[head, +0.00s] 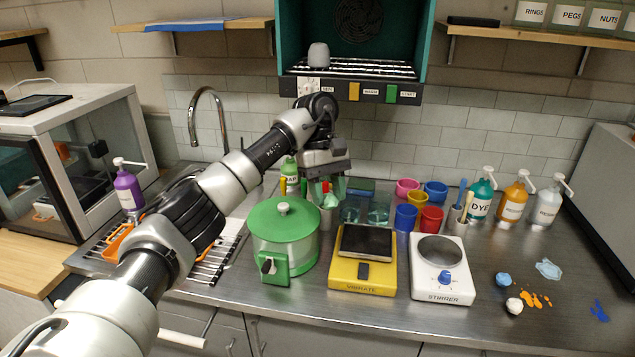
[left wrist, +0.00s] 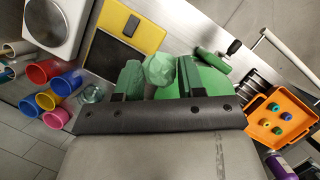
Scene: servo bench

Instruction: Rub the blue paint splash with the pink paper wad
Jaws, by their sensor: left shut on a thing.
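The blue paint splash (head: 599,311) lies on the steel bench at the far right of the head view. My left gripper (head: 326,190) is above the back of the bench, behind the green-lidded pot, far left of the splash. In the left wrist view it (left wrist: 160,82) is shut on a crumpled, pale green lump (left wrist: 160,69) that looks like a paper wad. I see no pink wad in either view. A blue wad (head: 503,279) and a white wad (head: 514,306) lie on the bench left of the blue splash. My right gripper is not in view.
Orange (head: 536,299) and pale blue (head: 547,269) splashes lie near the wads. The green pot (head: 284,235), yellow vibrate unit (head: 363,275) and white stirrer (head: 441,286) stand along the front. Coloured cups (head: 431,218) and pump bottles (head: 514,197) stand behind.

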